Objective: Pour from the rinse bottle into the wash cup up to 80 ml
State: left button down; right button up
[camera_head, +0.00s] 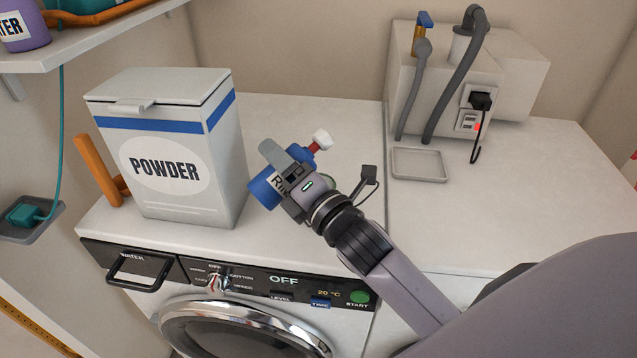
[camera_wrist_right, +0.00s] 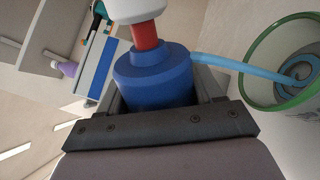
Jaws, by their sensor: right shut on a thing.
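The rinse bottle (camera_head: 266,190) is blue with a red neck and a white cap, and lies tilted in my right gripper (camera_head: 285,180) above the white top. It also shows in the right wrist view (camera_wrist_right: 153,80), between the fingers. My right gripper is shut on it. The wash cup (camera_wrist_right: 252,85) has a green rim and stands beside the bottle in the right wrist view. A light blue stream (camera_wrist_right: 222,63) runs from the bottle side into the cup, where blue liquid shows. In the head view my gripper hides most of the cup; its level marks cannot be read. My left gripper is out of view.
A grey tray (camera_head: 419,164) and a wall unit (camera_head: 450,65) with hoses are at the back right. The washing machine front (camera_head: 290,285) is below. The right counter is mostly clear.

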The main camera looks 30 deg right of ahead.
jog(key=shift+r+m, duration=0.15)
jog(key=shift+m, duration=0.25)
dwell(0.9)
